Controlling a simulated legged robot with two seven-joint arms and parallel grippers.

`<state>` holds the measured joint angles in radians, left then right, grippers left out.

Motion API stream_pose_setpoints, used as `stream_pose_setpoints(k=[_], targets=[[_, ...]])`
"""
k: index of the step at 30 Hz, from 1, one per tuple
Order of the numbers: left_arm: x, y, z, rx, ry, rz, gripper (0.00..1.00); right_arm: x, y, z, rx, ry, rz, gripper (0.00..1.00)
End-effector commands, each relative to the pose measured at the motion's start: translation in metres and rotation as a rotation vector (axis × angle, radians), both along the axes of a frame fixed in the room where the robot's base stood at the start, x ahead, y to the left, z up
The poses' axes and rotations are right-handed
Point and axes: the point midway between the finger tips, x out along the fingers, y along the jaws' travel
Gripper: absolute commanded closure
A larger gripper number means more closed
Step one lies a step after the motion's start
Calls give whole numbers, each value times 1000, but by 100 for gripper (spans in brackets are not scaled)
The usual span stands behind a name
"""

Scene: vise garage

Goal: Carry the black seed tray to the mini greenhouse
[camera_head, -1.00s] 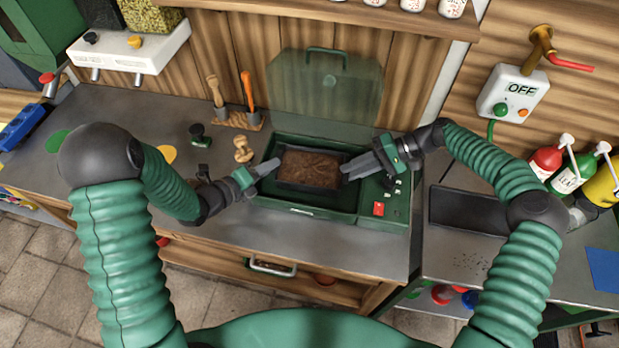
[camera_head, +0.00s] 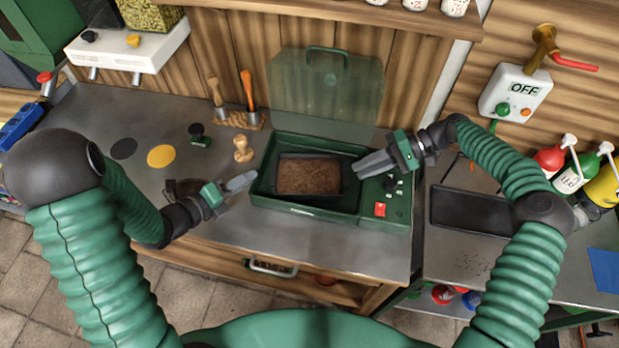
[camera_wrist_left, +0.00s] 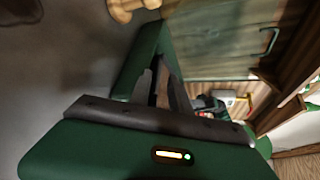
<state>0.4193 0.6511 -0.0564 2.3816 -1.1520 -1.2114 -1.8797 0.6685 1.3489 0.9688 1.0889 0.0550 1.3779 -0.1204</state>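The black seed tray (camera_head: 309,197), filled with brown soil, lies inside the green base of the mini greenhouse (camera_head: 268,165). Its clear lid (camera_head: 327,85) stands open behind. My left gripper (camera_head: 250,180) is left of the base, apart from the tray and empty. In the left wrist view its two fingers (camera_wrist_left: 163,72) show a gap between them. My right gripper (camera_head: 360,168) is over the right part of the base, clear of the tray and empty; the gap between its fingers cannot be made out.
A wooden stamp (camera_head: 243,149) and a black stamp (camera_head: 199,136) stand left of the greenhouse. A rack with two hand tools (camera_head: 240,118) is behind them. A dark shallow tray (camera_head: 470,209) is on the right bench. The counter in front of the greenhouse is clear.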

Motion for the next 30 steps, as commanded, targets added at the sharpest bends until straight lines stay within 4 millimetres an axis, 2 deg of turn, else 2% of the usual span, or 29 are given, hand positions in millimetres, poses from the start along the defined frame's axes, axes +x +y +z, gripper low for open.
stream_pose_setpoints(k=[1, 6, 22, 26, 30], targets=[[0, 2, -2, 6, 5, 7, 65, 4, -15, 3, -12, -7, -11, 65], [0, 1, -1, 5, 4, 5, 65, 10, -34, 18, -7, -16, -12, 65], [-1, -1, 0, 1, 4, -2, 65, 12, -35, 26, 0, -21, -8, 65], [-1, 0, 15, 1, 3, -1, 65, 12, -34, 42, 0, -23, -9, 65], [-1, 0, 44, 0, 1, -1, 65, 11, -34, 69, 0, -23, -8, 65]])
